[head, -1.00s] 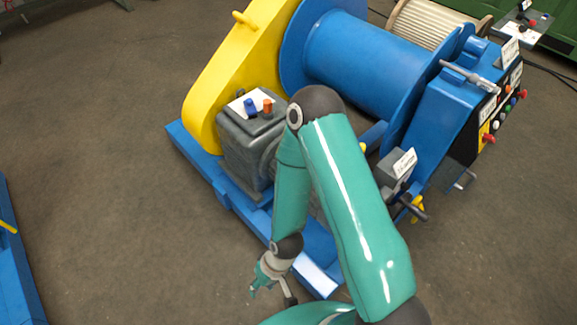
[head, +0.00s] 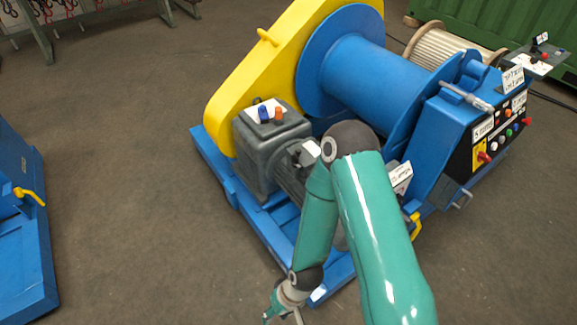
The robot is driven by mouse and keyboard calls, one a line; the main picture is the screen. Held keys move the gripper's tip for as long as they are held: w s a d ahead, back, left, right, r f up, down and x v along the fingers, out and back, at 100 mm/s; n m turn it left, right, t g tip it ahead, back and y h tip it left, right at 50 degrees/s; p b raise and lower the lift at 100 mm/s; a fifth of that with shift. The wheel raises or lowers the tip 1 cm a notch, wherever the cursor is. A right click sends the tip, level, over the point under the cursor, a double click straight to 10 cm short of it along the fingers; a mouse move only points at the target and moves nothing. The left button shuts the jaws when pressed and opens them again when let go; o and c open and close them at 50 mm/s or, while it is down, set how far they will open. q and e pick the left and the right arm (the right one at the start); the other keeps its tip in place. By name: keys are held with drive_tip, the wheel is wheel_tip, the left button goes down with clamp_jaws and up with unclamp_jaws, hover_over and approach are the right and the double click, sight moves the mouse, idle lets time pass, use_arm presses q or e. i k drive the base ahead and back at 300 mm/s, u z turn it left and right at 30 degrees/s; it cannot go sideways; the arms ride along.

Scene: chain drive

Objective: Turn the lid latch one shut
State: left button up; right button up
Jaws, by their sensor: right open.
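The blue winch machine (head: 440,140) has a yellow chain cover (head: 235,95) on its left side. A small yellow handle (head: 267,37) sticks out of the cover's upper edge. Another yellow handle (head: 413,226) shows low on the machine's right side, partly behind my right arm. A third yellow handle (head: 30,196) is on a blue unit at the left edge. I cannot tell which of these is lid latch one. My right gripper (head: 283,316) is open and empty at the bottom edge, in front of the blue base and apart from every handle. My left gripper is out of view.
A grey motor (head: 270,150) with blue and orange knobs stands on the blue base frame (head: 250,215). A control panel (head: 495,140) with buttons is at the right. A cable reel (head: 445,48) stands behind. The floor (head: 130,150) between the two blue units is clear.

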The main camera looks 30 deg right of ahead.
sight(296, 163)
drive_tip(key=z, duration=0.2)
drive_tip(key=i, duration=0.85)
drive_tip(key=u, duration=0.1)
